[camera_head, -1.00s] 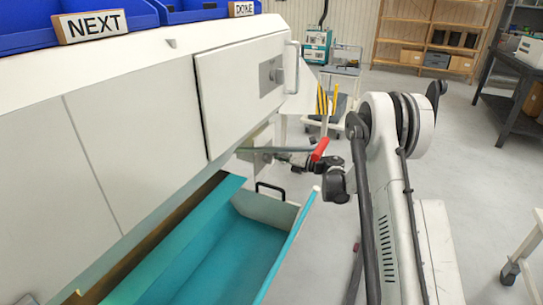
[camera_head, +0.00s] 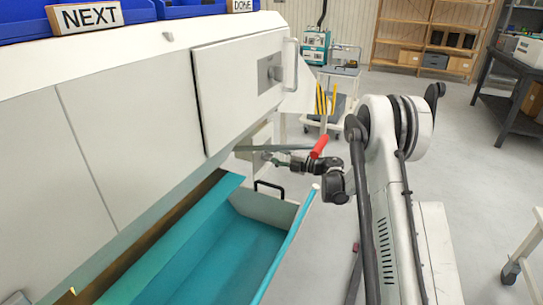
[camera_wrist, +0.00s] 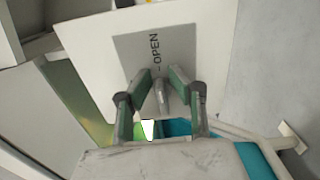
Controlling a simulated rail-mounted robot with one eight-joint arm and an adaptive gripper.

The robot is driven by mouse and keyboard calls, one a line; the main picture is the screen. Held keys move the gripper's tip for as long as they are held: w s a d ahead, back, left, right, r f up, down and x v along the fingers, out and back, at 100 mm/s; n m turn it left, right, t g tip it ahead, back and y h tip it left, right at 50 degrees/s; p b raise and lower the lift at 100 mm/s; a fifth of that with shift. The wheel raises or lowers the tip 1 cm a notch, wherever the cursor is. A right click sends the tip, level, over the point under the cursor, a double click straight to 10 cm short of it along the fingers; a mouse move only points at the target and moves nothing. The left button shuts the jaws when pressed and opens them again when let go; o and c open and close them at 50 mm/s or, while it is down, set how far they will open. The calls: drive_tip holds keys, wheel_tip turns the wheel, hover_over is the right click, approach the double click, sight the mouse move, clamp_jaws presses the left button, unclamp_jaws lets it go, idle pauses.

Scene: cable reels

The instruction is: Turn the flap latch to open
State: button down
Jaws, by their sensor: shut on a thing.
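In the wrist view a grey latch plate (camera_wrist: 127,47) marked "OPEN" is fixed to a white panel (camera_wrist: 88,40). A small grey latch knob (camera_wrist: 162,97) stands out from it, between the fingers of my gripper (camera_wrist: 167,80). The green-grey fingers are shut on the knob; the exact contact is hard to see. In the head view my gripper (camera_head: 277,160) reaches left under the cabinet's edge, beside a pale plate. The knob is too small to make out there.
A red-gripped lever (camera_head: 319,147) with a grey bar passes close above my gripper. A closed cabinet door (camera_head: 228,95) is above left. The floor at right is mostly clear.

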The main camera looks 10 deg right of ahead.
drive_tip(key=shift+s+a+f, duration=0.15)
drive_tip(key=shift+a+f, duration=0.05)
idle(0.4)
drive_tip(key=c, duration=1.8)
unclamp_jaws()
drive_tip(key=shift+a+r, duration=0.1)
drive_tip(key=shift+d, duration=0.3)
drive_tip(key=v, duration=1.1)
drive_tip(key=shift+s+d, duration=0.15)
drive_tip(key=shift+s, duration=0.15)
